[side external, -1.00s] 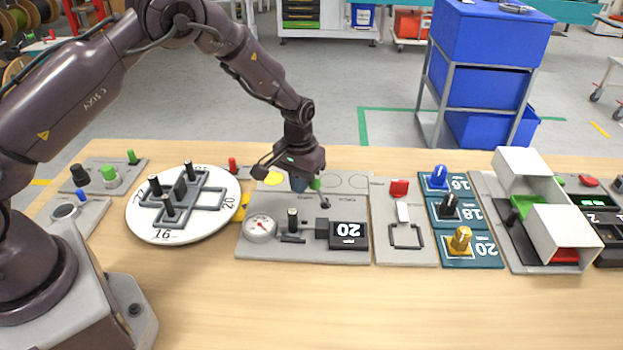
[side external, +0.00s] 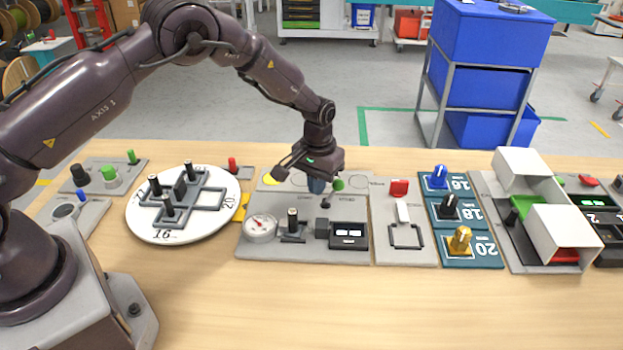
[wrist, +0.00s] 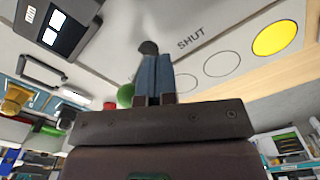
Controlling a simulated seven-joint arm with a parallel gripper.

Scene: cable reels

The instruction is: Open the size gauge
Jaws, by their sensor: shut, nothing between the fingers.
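A white turntable (side external: 140,222) with grey fixtures stands left of the gauge. To the right are a panel with a red-topped switch (side external: 399,187), a teal rack (side external: 473,262) of pegs, and a white open box (side external: 562,230). The table's front is clear.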

